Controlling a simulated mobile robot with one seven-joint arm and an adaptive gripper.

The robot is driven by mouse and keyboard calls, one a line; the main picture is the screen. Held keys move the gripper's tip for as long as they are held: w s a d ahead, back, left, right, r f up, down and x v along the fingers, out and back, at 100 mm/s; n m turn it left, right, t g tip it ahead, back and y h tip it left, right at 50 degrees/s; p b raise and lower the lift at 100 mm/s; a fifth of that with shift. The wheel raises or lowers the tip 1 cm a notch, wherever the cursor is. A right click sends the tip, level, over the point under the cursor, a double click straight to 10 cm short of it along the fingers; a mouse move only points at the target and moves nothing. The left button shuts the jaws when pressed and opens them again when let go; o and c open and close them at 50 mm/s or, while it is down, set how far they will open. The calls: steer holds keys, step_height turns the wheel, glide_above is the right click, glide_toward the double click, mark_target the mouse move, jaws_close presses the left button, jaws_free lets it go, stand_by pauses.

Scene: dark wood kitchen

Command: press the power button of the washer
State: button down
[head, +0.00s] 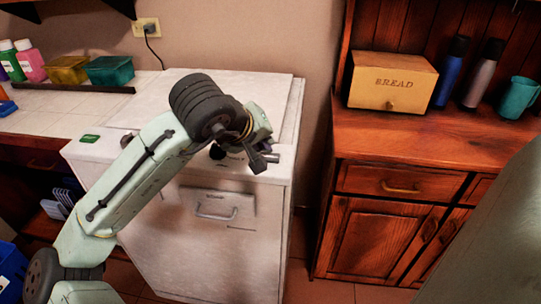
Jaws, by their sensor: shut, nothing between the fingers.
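The washer (235,85) is the white, worn box in the middle of the head view, with a front drawer and handle (216,212). A green patch (90,139) shows at the left of its front top edge. My gripper (262,162) is shut and empty, in front of the right part of the washer's front top edge. A dark round knob-like part (217,152) shows just left of my gripper. I cannot make out the power button; my arm and gripper hide much of the control strip. I cannot tell whether my gripper touches the washer.
A white counter (60,115) at left holds bottles (30,62) and two boxes, yellow (68,70) and green (110,70). A wooden cabinet (400,180) at right bears a bread box (390,82), two bottles and a teal mug (518,97). Floor shows between washer and cabinet.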

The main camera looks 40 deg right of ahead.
mark_target(266, 156)
steer(key=shift+f, duration=0.45)
steer(key=shift+f, duration=0.1)
stand_by(0.5)
steer(key=shift+r+p, duration=0.45)
steer(key=shift+r, duration=0.2)
step_height(266, 156, up, 6)
steer(key=p, duration=0.5)
stand_by(0.3)
